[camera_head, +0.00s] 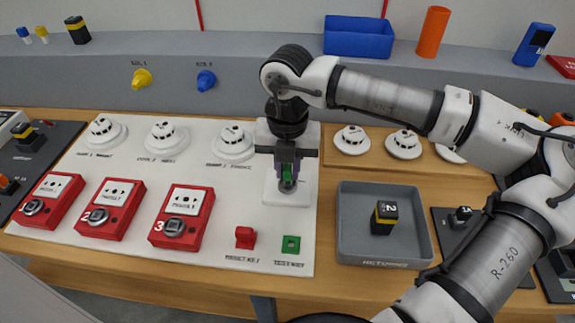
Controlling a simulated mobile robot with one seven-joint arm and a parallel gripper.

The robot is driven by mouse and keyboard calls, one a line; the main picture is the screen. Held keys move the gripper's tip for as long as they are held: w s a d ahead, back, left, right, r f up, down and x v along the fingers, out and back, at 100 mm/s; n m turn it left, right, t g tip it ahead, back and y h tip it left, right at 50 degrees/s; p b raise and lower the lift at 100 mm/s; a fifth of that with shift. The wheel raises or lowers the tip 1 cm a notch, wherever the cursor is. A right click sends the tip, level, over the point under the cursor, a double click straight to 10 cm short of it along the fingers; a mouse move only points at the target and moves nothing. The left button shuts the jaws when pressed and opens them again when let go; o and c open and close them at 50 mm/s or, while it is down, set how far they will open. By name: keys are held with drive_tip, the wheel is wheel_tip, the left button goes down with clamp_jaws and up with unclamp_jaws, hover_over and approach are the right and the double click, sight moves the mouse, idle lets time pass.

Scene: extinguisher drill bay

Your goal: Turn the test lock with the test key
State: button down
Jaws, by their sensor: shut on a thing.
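My gripper (287,179) points down over the right part of the white board and is shut on a small green thing (288,172), which looks like the test key. Its lower end is close to a white block (306,190) on the board, mostly behind the gripper. I cannot tell whether the key touches or enters anything there. A green square holder (291,243) with a dark middle sits in front, near the board's edge, apart from the gripper. A test lock is not clearly visible; the gripper may hide it.
A red key-like piece (245,237) stands left of the green holder. Several red call-point boxes, such as number 3 (183,217), fill the left, with white detectors (233,142) behind. A grey tray (345,225) holding a black-yellow block (384,217) is at right. My arm crosses the right side.

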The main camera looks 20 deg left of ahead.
drive_tip(key=shift+f+b, duration=0.75)
drive_tip(key=shift+b, duration=0.15)
drive_tip(key=shift+m+b, duration=0.3)
drive_tip(key=shift+b, duration=0.05)
idle(0.4)
drive_tip(key=shift+m+b, duration=1.7)
drive_tip(key=shift+m, duration=0.3)
drive_tip(key=shift+m+b, duration=1.4)
drive_tip(key=shift+m, duration=0.1)
drive_tip(key=shift+m+b, duration=1.1)
drive_tip(key=shift+m, duration=0.8)
